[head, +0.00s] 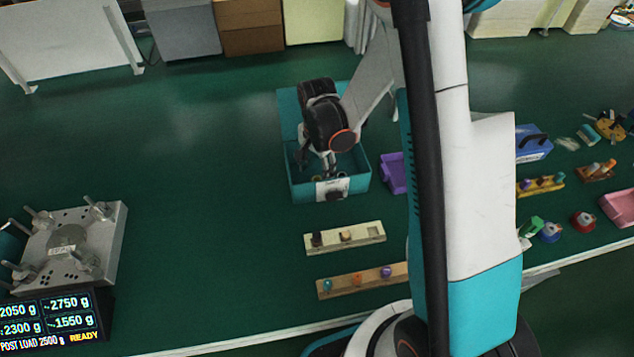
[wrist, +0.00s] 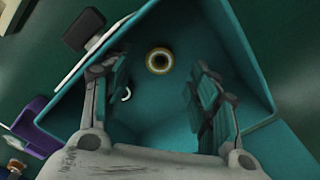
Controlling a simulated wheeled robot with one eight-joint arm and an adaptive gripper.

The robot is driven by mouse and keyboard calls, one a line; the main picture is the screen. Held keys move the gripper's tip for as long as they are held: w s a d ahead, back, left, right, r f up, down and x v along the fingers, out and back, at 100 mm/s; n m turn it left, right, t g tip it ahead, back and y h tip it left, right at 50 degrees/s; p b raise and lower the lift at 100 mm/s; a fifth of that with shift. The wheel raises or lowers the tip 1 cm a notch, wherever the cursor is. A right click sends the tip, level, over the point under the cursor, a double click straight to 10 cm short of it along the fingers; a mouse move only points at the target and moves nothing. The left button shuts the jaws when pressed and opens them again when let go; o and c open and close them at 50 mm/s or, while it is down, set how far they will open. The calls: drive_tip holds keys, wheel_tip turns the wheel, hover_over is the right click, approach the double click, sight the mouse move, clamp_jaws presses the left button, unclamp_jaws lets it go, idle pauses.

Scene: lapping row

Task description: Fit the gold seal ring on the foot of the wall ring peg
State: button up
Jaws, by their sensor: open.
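The gold seal ring (wrist: 159,61) lies on the floor of a teal open box (wrist: 262,85), in the wrist view. My gripper (wrist: 158,88) is open over the box, with one finger on each side of the picture. The ring shows between and beyond the fingers, and nothing is held. In the head view my gripper (head: 328,163) reaches down into the teal box (head: 300,188); the ring cannot be made out surely there. A metal plate (head: 112,235) at the left carries several upright posts; I cannot tell whether one is the wall ring peg.
A purple tray (head: 393,173) stands right of the box. In front are a cream rack (head: 372,233) and a wooden rack (head: 400,272) with coloured knobs. Green table lies clear between plate and box.

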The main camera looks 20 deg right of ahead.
sight(317, 175)
wheel_tip(317, 175, down, 4)
drive_tip(key=shift+r+b, duration=0.1)
drive_tip(key=shift+b, duration=0.45)
drive_tip(key=shift+c, duration=0.6)
drive_tip(key=c, duration=1)
drive_tip(key=shift+o, duration=0.2)
drive_tip(key=shift+r, duration=0.1)
